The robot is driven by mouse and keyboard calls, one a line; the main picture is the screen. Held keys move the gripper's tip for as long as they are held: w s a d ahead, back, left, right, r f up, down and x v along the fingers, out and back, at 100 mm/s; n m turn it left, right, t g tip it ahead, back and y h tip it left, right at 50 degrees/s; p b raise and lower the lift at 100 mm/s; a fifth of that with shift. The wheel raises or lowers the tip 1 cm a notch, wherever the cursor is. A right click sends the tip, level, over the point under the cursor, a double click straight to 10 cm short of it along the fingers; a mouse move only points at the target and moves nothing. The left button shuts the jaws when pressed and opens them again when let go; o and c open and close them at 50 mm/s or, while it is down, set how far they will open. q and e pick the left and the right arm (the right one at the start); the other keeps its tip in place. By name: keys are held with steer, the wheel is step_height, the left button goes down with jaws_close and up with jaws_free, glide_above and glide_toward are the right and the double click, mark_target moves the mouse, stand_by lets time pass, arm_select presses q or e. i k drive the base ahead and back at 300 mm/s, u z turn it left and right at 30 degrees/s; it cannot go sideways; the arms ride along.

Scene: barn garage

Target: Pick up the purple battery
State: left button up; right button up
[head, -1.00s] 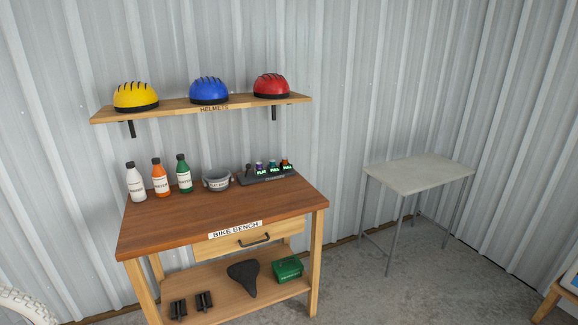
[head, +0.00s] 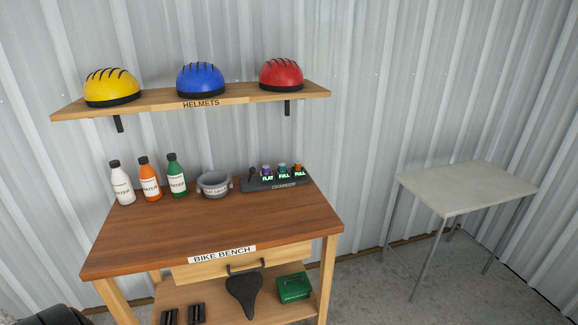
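The purple battery (head: 266,170) stands upright in the black charger (head: 277,184) at the back right of the bike bench. A label reading "FLAT" shows at its front. A teal battery (head: 282,168) and an orange-red battery (head: 298,168) stand to its right, each with a "FULL" label. A dark item (head: 252,174) stands at the charger's left end; I cannot tell what it is. Neither of my grippers is in view.
The wooden bench top (head: 205,230) is clear in front. The helmet shelf (head: 228,98) hangs above. A bare grey table (head: 470,185) stands right. A dark shape is at bottom left.

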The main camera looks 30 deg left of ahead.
mark_target(266, 169)
steer(key=u, duration=0.25)
steer(key=i, duration=0.75)
steer(key=u, duration=1.3)
steer(key=i, duration=0.55)
steer(key=u, duration=0.55)
